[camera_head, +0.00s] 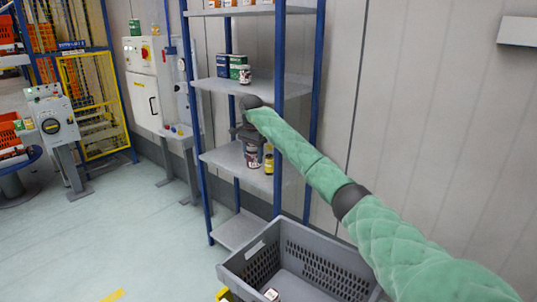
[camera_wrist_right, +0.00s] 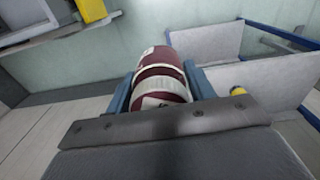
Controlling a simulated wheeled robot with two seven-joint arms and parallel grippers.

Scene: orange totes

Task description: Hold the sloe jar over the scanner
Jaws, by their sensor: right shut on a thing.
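The jar (camera_head: 252,157) is dark red with a white label. My right gripper (camera_head: 249,136) is shut on it, in front of the middle shelf of the rack. In the right wrist view the jar (camera_wrist_right: 160,82) sits between the two blue-grey fingers (camera_wrist_right: 160,90). Its label text is too small to read, so I cannot confirm that it is sloe. A grey device on a stand (camera_head: 52,118) is at the far left of the head view, well away from the jar; I cannot tell if it is the scanner. My left gripper is not in view.
A yellow jar (camera_head: 268,163) stands close beside the held jar at the rack (camera_head: 318,110). Boxes (camera_head: 237,66) and a small jar (camera_head: 245,75) stand on the shelf above. A grey crate (camera_head: 245,272) is in front. Floor to the left is clear.

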